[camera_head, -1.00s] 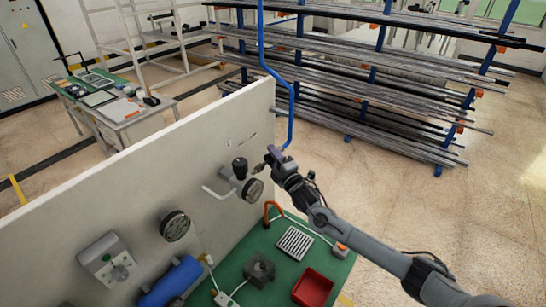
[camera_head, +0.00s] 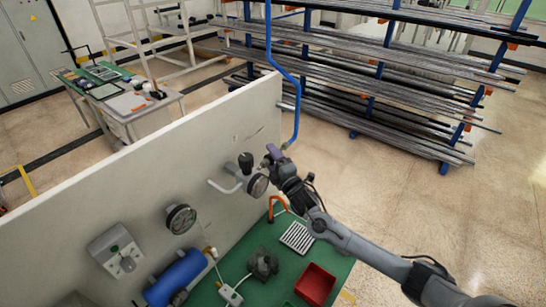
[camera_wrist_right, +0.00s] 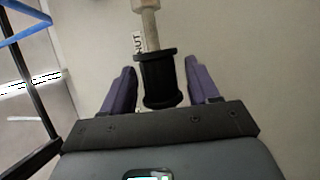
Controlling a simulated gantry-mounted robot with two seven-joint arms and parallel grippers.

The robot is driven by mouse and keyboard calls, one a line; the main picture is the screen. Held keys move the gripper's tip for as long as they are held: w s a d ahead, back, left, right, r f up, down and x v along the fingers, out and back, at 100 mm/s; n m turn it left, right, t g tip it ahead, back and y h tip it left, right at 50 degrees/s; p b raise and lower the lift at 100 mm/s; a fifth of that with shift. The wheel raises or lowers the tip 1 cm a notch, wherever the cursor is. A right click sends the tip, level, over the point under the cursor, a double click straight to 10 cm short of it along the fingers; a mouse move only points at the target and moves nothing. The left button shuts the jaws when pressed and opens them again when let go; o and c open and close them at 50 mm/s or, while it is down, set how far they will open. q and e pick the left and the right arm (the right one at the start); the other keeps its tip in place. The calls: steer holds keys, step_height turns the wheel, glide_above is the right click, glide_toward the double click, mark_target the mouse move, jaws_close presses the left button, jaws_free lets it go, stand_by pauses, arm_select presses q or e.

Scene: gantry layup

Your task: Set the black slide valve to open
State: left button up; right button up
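The black slide valve (camera_wrist_right: 160,82) is a spool-shaped black sleeve on a pale metal stem, in front of the light panel (camera_wrist_right: 245,60). A label reading "OUT" is partly visible beside the stem in the right wrist view. My right gripper (camera_wrist_right: 160,68) has its two purple fingers apart, one on each side of the black sleeve, with narrow gaps showing. My left gripper is not in view.
A black-knobbed regulator (camera_head: 245,163) with a pipe sits just left of the right gripper. A red tray (camera_head: 315,284) lies on the green bench top (camera_head: 285,262) below.

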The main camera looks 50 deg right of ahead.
steer(key=shift+d, duration=0.15)
steer(key=shift+s, duration=0.1)
steer(key=shift+s+f, duration=0.15)
steer(key=shift+s, duration=0.1)
steer(key=b+v, duration=0.2)
steer(key=v, duration=0.8)
steer(key=shift+a, duration=0.25)
